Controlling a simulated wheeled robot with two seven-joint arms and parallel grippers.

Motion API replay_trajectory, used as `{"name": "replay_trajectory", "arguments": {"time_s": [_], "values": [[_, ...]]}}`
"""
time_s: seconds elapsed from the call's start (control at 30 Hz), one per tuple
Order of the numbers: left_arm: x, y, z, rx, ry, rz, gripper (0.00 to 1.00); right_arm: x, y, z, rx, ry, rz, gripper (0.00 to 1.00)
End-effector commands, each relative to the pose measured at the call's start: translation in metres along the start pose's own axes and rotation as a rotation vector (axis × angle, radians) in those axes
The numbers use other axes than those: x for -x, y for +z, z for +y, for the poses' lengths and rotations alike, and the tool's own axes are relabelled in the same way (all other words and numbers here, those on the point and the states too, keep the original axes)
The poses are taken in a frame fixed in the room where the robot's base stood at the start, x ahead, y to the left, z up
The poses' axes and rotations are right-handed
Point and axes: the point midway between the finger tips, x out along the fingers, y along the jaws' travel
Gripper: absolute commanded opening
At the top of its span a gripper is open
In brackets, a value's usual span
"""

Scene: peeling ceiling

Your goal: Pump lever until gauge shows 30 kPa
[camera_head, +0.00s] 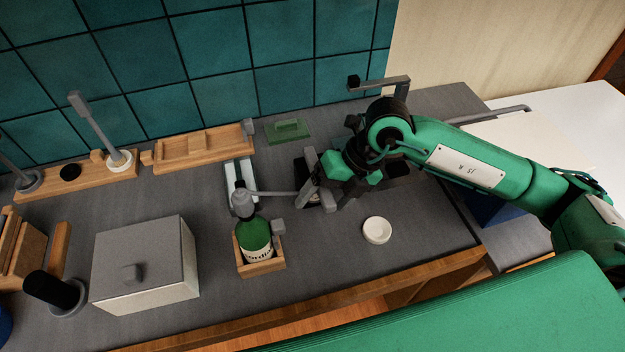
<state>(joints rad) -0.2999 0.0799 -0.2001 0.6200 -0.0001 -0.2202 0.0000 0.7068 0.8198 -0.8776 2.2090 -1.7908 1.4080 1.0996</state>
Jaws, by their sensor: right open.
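My right gripper (318,192) is open, pointing down over the counter right of the middle. It is beside a small dark device (312,160) that it partly covers. A thin grey rod (278,193) runs from the grey top of a green bottle (257,236) toward the gripper; I cannot tell whether they touch. A tilted grey lever (92,122) stands in a white collar on a wooden base at the left. I cannot tell which of these is the pump lever. No gauge face or reading can be made out. My left gripper is not in view.
The bottle stands in a wooden holder (262,268). A grey lidded box (146,270) is at the front left. A wooden tray (205,147) and a green block (288,130) lie near the tiled wall. A white dish (377,230) sits on clear counter at the front right.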

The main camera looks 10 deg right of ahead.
Motion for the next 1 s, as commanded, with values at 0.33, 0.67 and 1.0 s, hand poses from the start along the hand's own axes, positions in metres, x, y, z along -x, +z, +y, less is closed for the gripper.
{"name": "replay_trajectory", "arguments": {"time_s": [0.33,0.67,1.0], "values": [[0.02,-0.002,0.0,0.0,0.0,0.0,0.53,0.041,0.0,0.002,0.0,-0.001,-0.001,0.8],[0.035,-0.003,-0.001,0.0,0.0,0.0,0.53,0.08,0.0,0.001,0.0,0.0,-0.002,0.8],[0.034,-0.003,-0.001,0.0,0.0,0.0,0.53,0.08,0.0,0.0,0.0,0.0,0.0,0.8]]}}
